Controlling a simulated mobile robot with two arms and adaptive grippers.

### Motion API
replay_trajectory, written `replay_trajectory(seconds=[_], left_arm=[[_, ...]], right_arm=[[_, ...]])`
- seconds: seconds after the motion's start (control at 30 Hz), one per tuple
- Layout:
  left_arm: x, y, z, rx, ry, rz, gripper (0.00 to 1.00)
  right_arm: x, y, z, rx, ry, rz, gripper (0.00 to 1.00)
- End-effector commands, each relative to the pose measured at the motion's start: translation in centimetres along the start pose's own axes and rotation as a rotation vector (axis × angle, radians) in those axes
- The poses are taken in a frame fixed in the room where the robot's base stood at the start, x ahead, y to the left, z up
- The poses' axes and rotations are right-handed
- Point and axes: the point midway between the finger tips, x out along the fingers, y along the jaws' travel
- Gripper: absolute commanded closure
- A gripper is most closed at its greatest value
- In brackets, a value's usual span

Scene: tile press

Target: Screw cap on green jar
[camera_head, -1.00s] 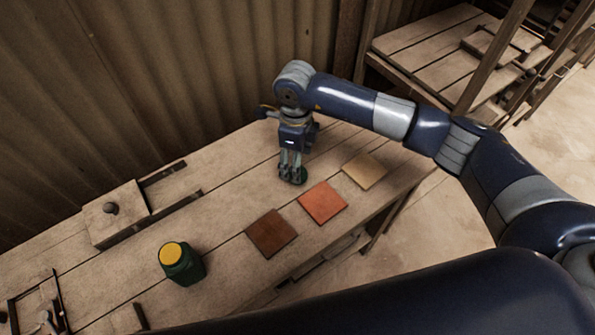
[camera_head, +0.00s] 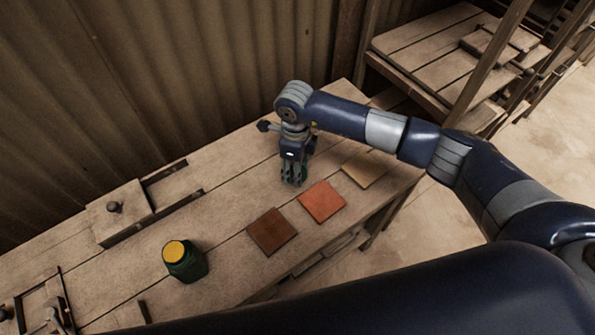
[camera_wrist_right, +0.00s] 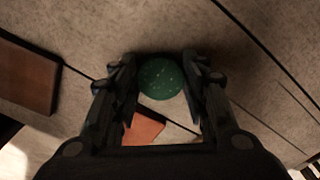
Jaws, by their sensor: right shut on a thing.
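A dark green jar (camera_head: 188,266) with a yellow top (camera_head: 174,251) stands upright on the wooden workbench, left of the tiles. My right gripper (camera_head: 292,180) points down at the bench, behind the tiles and well to the right of the jar. It is shut on a round green cap, mostly hidden by the fingers in the head view. In the right wrist view the green cap (camera_wrist_right: 161,78) shows between the fingertips. I cannot tell whether it touches the bench. My left gripper is not in view.
A dark brown tile (camera_head: 272,231), an orange tile (camera_head: 321,202) and a tan tile (camera_head: 364,170) lie along the front edge. A wooden slide with a knob (camera_head: 115,207) is at the back left. A wooden frame (camera_head: 45,310) is at the lower left.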

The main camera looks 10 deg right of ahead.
Motion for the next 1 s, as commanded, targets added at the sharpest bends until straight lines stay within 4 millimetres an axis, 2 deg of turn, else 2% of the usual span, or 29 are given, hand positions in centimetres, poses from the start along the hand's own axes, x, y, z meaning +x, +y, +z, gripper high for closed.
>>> replay_trajectory(seconds=[0.37,0.53,0.63,1.0], left_arm=[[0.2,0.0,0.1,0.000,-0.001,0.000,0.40],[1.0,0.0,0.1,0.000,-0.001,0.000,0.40],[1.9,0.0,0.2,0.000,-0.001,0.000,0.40],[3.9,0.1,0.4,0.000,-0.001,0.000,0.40]], right_arm=[[-0.3,-0.1,0.0,0.000,-0.001,-0.002,0.66],[-1.8,-0.1,0.0,-0.001,-0.003,-0.003,0.66],[-3.6,-0.2,0.1,-0.003,-0.005,-0.006,0.66],[-4.0,8.8,-0.8,-0.007,-0.002,0.001,0.66]])
